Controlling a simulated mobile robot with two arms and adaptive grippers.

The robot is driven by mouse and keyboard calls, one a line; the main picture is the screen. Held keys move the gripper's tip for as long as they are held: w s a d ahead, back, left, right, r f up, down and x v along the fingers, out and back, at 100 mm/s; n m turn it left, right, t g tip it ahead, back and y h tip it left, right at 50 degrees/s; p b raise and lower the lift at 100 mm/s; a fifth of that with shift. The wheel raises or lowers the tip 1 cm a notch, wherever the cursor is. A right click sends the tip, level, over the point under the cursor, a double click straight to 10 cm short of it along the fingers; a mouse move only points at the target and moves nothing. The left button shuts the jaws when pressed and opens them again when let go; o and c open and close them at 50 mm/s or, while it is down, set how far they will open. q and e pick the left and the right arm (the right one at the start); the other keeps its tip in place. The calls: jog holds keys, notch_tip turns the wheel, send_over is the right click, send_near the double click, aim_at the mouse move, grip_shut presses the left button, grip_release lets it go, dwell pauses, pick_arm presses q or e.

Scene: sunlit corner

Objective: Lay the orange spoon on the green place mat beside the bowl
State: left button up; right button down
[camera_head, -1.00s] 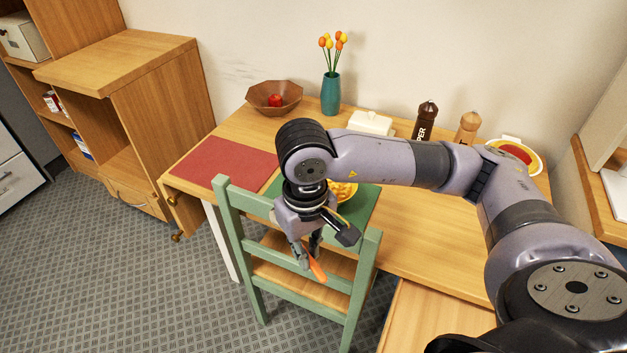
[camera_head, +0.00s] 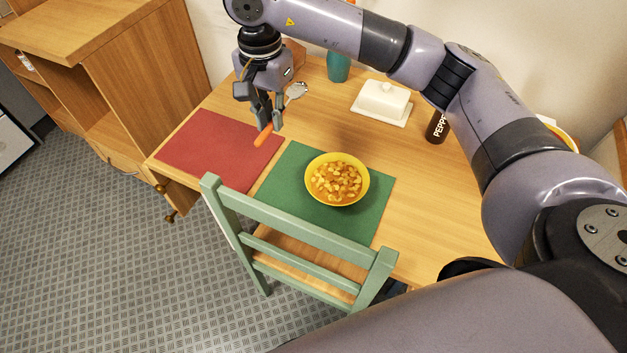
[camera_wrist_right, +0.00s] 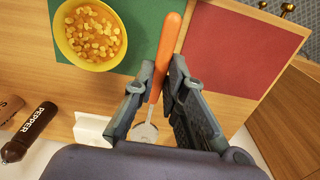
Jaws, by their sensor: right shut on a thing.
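My right gripper (camera_head: 266,118) is shut on the orange spoon (camera_head: 264,135). In the head view it holds the spoon above the table, near the gap between the red and green mats. The spoon's silver bowl end (camera_head: 296,91) points to the back right. In the wrist view the orange handle (camera_wrist_right: 166,50) runs up between the fingers (camera_wrist_right: 155,88). The green place mat (camera_head: 290,165) lies on the table, and the yellow bowl (camera_head: 337,179) of beans or pasta stands on it. The bowl also shows in the wrist view (camera_wrist_right: 90,34). My left gripper is not in view.
A red mat (camera_head: 205,148) lies left of the green one. A green chair (camera_head: 295,235) stands at the table's front edge. A white butter dish (camera_head: 383,102), a pepper mill (camera_head: 437,128) and a teal vase (camera_head: 338,67) stand behind. The mat's left strip is bare.

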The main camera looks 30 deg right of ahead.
notch_tip(320, 180, down, 6)
jog(key=p, duration=0.2)
send_over(281, 184)
notch_tip(281, 184, down, 8)
jog(key=shift+s+r, duration=0.1)
notch_tip(281, 184, down, 2)
jog(key=shift+f, duration=0.1)
notch_tip(281, 184, down, 2)
jog(key=shift+f, duration=0.7)
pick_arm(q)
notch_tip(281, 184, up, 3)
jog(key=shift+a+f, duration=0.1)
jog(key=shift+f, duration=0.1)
pick_arm(e)
jog(key=shift+f, duration=0.1)
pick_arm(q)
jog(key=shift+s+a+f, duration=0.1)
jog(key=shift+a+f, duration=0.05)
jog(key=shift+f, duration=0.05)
pick_arm(e)
jog(key=c, duration=1.6)
grip_release()
jog(key=shift+c, duration=0.2)
